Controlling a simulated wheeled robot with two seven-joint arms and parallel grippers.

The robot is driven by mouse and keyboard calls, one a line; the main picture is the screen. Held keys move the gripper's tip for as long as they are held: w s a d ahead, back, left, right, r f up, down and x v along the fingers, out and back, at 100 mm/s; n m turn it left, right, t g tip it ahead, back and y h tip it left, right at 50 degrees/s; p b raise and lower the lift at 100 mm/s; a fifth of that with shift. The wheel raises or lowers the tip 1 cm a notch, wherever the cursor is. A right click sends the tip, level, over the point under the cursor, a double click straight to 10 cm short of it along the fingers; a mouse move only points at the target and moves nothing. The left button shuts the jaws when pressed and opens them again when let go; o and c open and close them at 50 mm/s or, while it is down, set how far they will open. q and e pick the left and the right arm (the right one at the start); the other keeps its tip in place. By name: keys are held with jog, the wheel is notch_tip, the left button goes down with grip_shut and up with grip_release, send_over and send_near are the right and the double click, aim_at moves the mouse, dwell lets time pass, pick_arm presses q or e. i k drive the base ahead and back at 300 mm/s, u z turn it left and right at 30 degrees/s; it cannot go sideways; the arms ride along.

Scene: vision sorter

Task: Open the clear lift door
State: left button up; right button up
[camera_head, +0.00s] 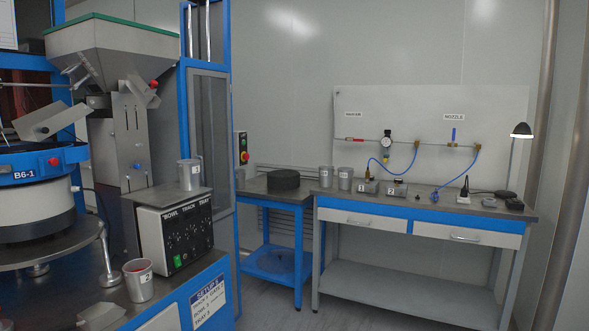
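A tall blue frame (223,40) stands left of the middle, behind the control box. A greyish see-through panel (208,135) fills its side below a blue crossbar. It looks like the clear lift door, but I cannot tell for certain. Two pale vertical rods (206,30) show in the upper part of the frame. I see no clear handle on the panel, and its lower part is partly hidden by a metal cup and the control box. Neither of my grippers is in view.
A blue feeder bowl machine (35,165) and grey hopper (110,50) fill the left. A control box (180,235) carries a cup (189,174). Cup 2 (139,280) stands in front. A workbench (425,212) stands right. Floor (275,313) is clear at bottom centre.

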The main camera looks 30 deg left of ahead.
aim_at(190, 71)
jog(key=u, duration=0.05)
jog(key=i, duration=1.1)
jog(key=u, duration=1.1)
jog(key=i, duration=1.6)
jog(key=u, duration=1.4)
